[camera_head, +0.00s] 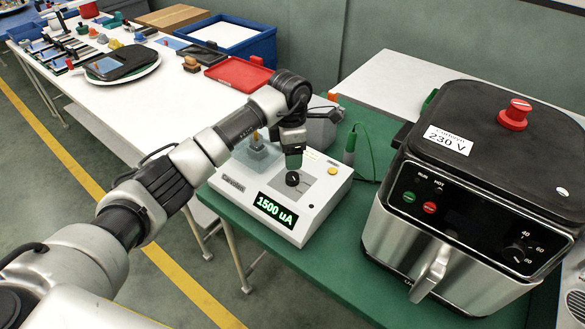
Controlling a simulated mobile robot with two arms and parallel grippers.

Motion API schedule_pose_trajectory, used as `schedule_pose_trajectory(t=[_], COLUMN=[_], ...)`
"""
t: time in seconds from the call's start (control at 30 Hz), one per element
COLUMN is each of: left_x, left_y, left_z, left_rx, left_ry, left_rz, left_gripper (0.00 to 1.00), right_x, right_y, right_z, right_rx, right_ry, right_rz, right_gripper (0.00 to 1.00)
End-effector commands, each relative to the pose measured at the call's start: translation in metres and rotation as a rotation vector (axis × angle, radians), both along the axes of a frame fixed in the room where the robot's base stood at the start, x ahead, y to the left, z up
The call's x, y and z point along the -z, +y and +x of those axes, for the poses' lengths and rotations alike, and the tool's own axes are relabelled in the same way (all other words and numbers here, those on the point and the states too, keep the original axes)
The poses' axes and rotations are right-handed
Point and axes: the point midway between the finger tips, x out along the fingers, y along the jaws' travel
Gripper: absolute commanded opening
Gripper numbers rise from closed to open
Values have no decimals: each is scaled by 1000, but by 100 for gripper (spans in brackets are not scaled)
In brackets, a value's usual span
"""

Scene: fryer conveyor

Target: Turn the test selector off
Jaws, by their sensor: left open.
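The tester is a light grey box (318,208) with a lit display (275,210) reading "1500 uA", on the green table. Its black round selector knob (292,179) sits on a grey panel on top. Which way the knob points is too small to tell. My left gripper (293,167) points down directly above the knob, very close to it; I cannot tell whether it touches. It is open, though its fingers are partly hidden. My right gripper is out of view.
A steel and black fryer (455,215) with a red button (514,113) on its lid stands close on the right. A green probe (350,145) with a cable is behind the tester. A white table (160,100) with trays and small parts lies at the back left.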

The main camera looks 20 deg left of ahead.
Motion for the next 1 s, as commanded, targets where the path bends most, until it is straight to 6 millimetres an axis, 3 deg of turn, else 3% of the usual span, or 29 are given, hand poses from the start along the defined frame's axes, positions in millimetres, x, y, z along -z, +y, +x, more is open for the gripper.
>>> schedule_pose_trajectory(t=[0.13, 0.33, 0.5, 0.77, 1.0], left_x=[29, 59, 71, 72, 72], left_y=[-1, -2, -3, -3, -3], left_z=[-2, -3, -4, -3, -3], left_rx=[-1, -1, 1, 1, 1], left_ry=[5, 2, -1, -1, -1], left_rz=[-1, -2, -3, -3, -3], left_gripper=[64, 64, 64, 64, 31], right_x=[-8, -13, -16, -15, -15], right_y=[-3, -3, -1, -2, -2], right_z=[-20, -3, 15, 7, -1], right_rx=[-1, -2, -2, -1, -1], right_ry=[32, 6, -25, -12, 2], right_rz=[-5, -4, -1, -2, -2], right_gripper=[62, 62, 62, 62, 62])
